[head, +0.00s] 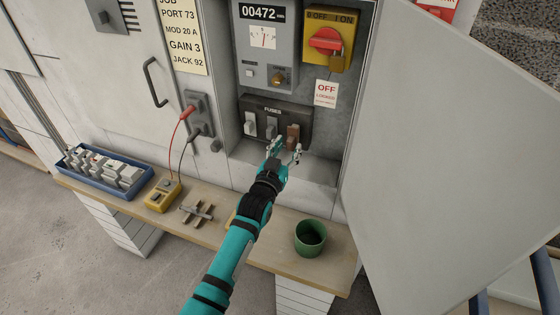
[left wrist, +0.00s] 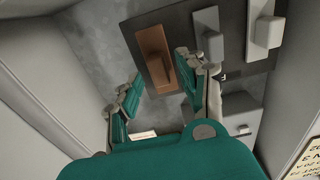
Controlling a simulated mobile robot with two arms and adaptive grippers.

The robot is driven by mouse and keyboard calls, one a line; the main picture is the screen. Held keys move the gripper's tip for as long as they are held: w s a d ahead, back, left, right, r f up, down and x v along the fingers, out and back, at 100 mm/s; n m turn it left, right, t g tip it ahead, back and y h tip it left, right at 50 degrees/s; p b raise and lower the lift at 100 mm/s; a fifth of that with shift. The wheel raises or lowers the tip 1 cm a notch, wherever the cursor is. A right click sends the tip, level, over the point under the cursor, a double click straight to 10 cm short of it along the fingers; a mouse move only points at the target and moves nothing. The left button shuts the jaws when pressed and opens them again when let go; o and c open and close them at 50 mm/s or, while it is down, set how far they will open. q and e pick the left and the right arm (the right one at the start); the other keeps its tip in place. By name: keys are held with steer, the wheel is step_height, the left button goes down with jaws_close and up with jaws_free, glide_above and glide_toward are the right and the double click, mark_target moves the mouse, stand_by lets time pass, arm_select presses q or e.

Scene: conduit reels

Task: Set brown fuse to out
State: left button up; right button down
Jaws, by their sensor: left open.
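The brown fuse (head: 292,133) sits in the dark fuse block (head: 262,108) inside the open cabinet, at the right end of the row. It also shows in the left wrist view (left wrist: 154,52), with its handle partly behind one of my fingers. My left gripper (head: 286,150) is open and empty, just in front of and below the brown fuse. In the left wrist view the spread fingers (left wrist: 160,72) point towards it, and contact cannot be made out. My right gripper is in neither view.
A white fuse (head: 250,124) and a grey fuse (head: 271,127) sit left of the brown one. A red switch (head: 326,40) is above. The open door (head: 450,150) stands at right. The shelf (head: 225,235) holds a green cup (head: 310,236), yellow meter (head: 163,196) and blue tray (head: 105,184).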

arm_select(q)
steer(key=v, duration=1.1)
